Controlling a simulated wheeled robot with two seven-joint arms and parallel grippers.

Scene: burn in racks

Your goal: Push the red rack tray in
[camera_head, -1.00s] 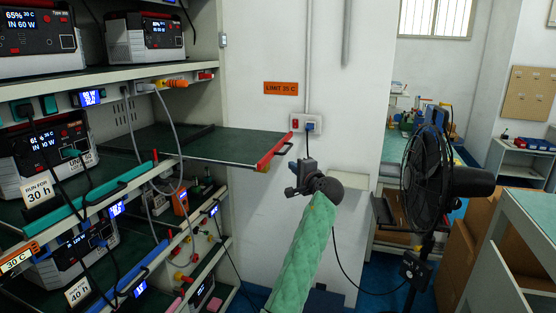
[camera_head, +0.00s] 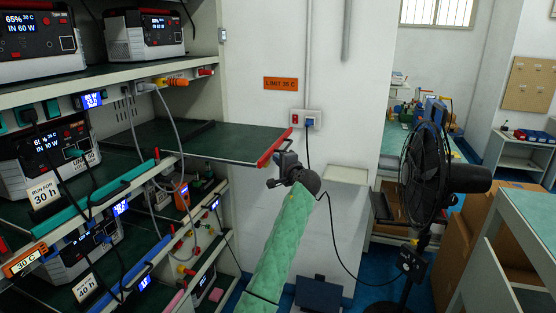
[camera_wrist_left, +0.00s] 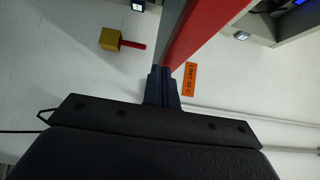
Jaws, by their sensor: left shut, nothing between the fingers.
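The red rack tray is a dark green shelf (camera_head: 225,143) slid out of the rack at the left, with a red bar (camera_head: 274,147) along its front edge. The red bar also shows in the left wrist view (camera_wrist_left: 208,35), just beyond the fingertips. My left gripper (camera_head: 281,157), on a green-sleeved arm, is close in front of the red bar. Its fingers (camera_wrist_left: 162,72) are shut together and hold nothing. The fingertips overlap the bar's edge in the wrist view; I cannot tell whether they touch. My right gripper is not in view.
The rack's lower shelves (camera_head: 140,190) hold power units, displays and hanging cables, with teal and blue front bars. A wall socket (camera_head: 306,119) with a cable is behind the gripper. A black fan (camera_head: 425,175) stands at the right, near a table (camera_head: 530,215).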

